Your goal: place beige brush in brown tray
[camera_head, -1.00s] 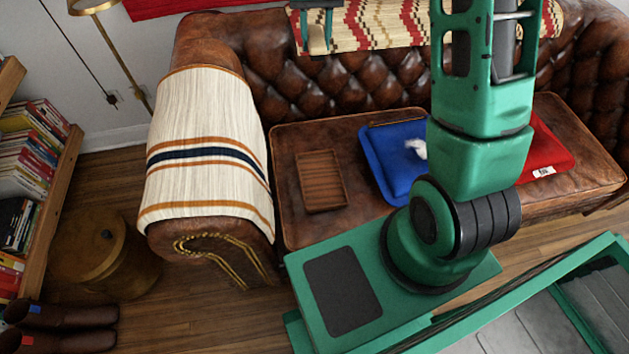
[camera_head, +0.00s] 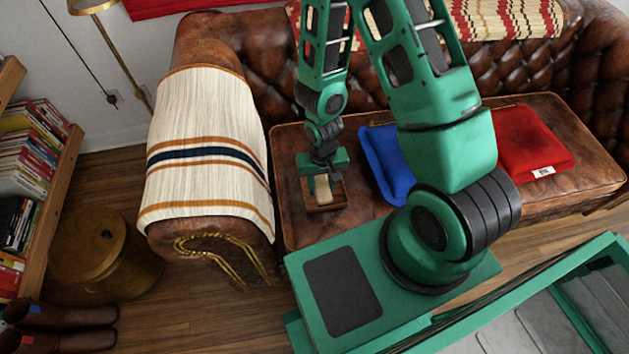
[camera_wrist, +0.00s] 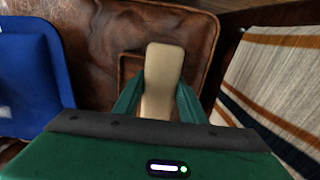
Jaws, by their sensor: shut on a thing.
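The beige brush (camera_head: 323,190) is held in my gripper (camera_head: 322,178), which is shut on it. In the wrist view the brush (camera_wrist: 162,80) is a pale, rounded block between the two green fingers (camera_wrist: 158,100). The brown tray (camera_head: 327,209) lies on the leather sofa seat, directly below the brush in the head view. Part of the tray's rim (camera_wrist: 127,66) shows behind the brush in the wrist view. My gripper and the brush hide much of the tray. I cannot tell whether the brush touches the tray floor.
A blue cushion (camera_head: 384,160) lies right of the tray, partly behind my arm. A red cushion (camera_head: 530,143) lies further right. The sofa arm with a striped throw (camera_head: 205,150) rises on the left. Bare leather seat (camera_head: 289,215) shows left of the tray.

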